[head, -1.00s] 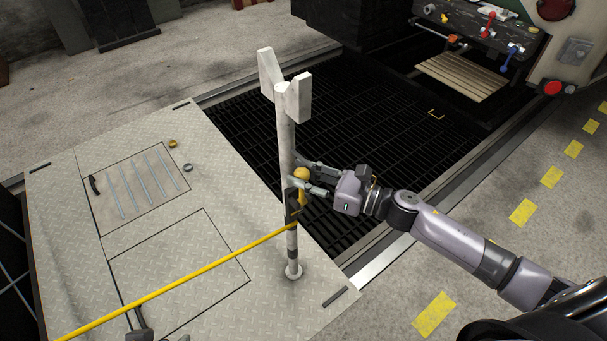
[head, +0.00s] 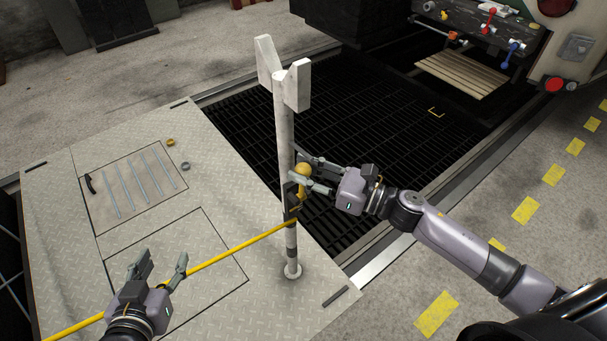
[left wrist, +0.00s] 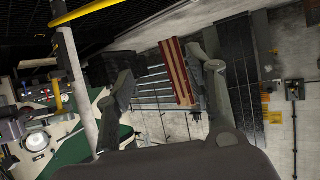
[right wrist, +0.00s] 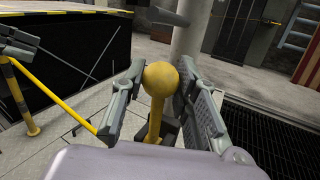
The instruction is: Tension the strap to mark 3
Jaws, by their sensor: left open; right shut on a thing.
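The yellow strap (head: 215,258) runs from the lower left up to a ratchet with a dark body (head: 292,205) on the white post (head: 285,150). The ratchet's handle ends in a yellow ball knob (head: 303,170). My right gripper (head: 312,174) is shut on this handle at the knob; in the right wrist view the knob (right wrist: 161,80) sits between its fingers. My left gripper (head: 163,268) is open and empty, over the plate beside the strap. In the left wrist view the strap (left wrist: 85,14) and post (left wrist: 78,90) lie beyond the open fingers. I cannot make out strap marks.
The tread-plate cover (head: 70,225) lies around the post's foot, with a yellow ring (head: 171,142) and a grey ring (head: 186,166) on it. The dark pit grating (head: 370,120) is behind the post. A tool bench (head: 485,30) stands at the back right.

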